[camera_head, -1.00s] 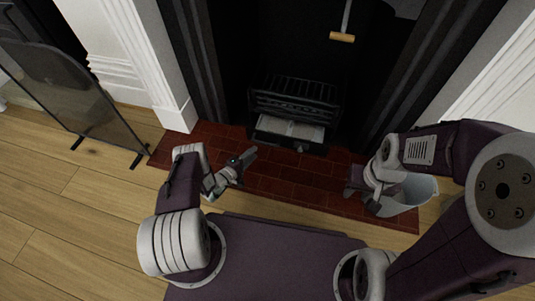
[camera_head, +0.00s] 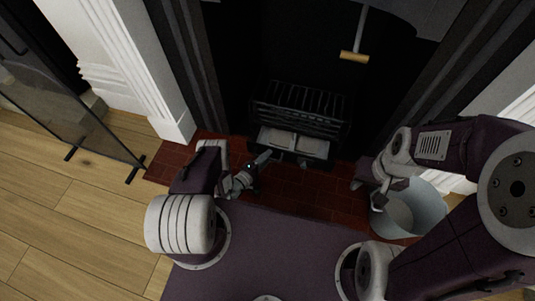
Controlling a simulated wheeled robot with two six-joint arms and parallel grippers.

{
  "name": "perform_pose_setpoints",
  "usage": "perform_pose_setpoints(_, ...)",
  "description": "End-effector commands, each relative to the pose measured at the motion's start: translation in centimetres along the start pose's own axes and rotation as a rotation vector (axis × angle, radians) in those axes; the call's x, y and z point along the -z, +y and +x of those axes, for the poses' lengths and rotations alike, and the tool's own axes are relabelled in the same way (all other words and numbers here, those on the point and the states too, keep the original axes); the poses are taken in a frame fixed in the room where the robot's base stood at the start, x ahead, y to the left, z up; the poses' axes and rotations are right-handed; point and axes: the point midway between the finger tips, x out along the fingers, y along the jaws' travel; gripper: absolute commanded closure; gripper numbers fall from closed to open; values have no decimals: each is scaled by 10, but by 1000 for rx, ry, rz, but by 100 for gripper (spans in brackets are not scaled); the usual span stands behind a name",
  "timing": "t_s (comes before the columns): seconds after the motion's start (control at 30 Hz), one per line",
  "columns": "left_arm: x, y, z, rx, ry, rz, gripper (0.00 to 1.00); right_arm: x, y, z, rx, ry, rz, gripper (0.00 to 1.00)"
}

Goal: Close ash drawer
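The ash drawer (camera_head: 294,143) sticks out from the bottom of the black fire grate (camera_head: 299,104), with its light grey inside showing from above. Its dark front faces me, with a small knob near the middle. My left gripper (camera_head: 262,161) is just left of the drawer's front corner, pointing toward it. A small gap seems to lie between them, but contact is hard to judge. Whether its fingers are open is too small to tell. My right gripper (camera_head: 362,184) is beside the metal bucket at the right, well away from the drawer. Its fingers are partly hidden.
A grey metal bucket (camera_head: 425,212) stands on the right end of the red brick hearth (camera_head: 310,190). A glass fire screen (camera_head: 62,105) stands at the left on the wood floor. White surround pillars flank the fireplace.

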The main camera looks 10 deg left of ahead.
Motion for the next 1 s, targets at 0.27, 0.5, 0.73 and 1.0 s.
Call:
perform_pose_setpoints(0.27, 0, 0, 0, 0, -1, 0, 100, 0, 0, 0, 0, 0, 0, 66)
perform_pose_setpoints(0.5, 0, 0, 0, 0, -1, 0, 100, 0, 0, 0, 0, 0, 0, 66)
perform_pose_setpoints(0.73, 0, 0, 0, 0, -1, 0, 100, 0, 0, 0, 0, 0, 0, 66)
perform_pose_setpoints(1.0, 0, 0, 0, 0, 0, -1, 100, 0, 0, 0, 0, 0, 0, 66)
